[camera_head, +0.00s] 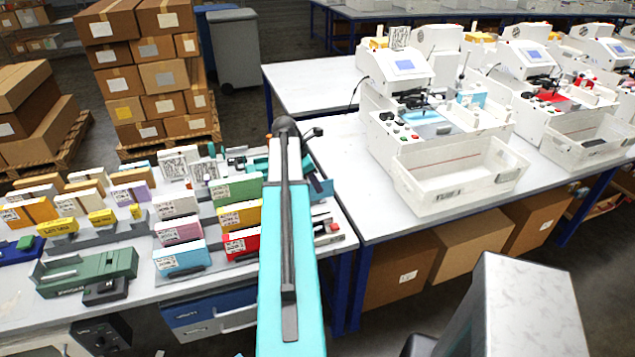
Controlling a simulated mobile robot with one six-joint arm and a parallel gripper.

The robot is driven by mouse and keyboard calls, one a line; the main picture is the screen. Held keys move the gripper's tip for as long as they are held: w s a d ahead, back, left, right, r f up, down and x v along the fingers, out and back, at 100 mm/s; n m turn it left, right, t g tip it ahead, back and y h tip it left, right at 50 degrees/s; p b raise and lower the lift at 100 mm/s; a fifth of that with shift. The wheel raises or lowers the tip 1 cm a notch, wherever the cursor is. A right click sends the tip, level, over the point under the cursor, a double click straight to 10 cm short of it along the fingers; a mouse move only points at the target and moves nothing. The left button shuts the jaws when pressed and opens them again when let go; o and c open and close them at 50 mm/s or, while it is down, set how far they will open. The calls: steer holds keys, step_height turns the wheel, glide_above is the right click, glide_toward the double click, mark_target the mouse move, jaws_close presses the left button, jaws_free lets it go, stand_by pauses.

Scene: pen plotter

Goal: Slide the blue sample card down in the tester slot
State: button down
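My teal arm (288,250) reaches up the middle of the picture, with a dark round joint at its far end. My gripper cannot be made out; the arm's own links cover that area. A light-blue card pack (182,258) stands upright at the front of the left table. A light-blue flat piece (425,118) lies in the nearest white plotter (400,75), and a blue piece (472,97) shows at its right side. A green device (85,272) with a long top sits at the left table's front edge. I cannot tell which is the tester slot or the sample card.
Several coloured card packs stand in rows on the left table (150,300). A white open bin (455,185) stands before the nearest plotter on the right table (365,205). More plotters stand at the right. Stacked cartons (165,75) are behind. Bare tabletop lies left of the plotter.

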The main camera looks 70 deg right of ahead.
steer(key=shift+s+d, duration=0.15)
steer(key=shift+s, duration=0.25)
steer(key=shift+r+p, duration=0.15)
steer(key=shift+p, duration=0.2)
steer(key=shift+f+b, duration=1.15)
steer(key=shift+f, duration=2.45)
steer(key=shift+f+b, duration=0.55)
steer(key=shift+f, duration=1.35)
steer(key=c, duration=1.9)
jaws_free()
steer(key=shift+r, duration=0.1)
steer(key=shift+b+v, duration=1.8)
steer(key=shift+v, duration=5)
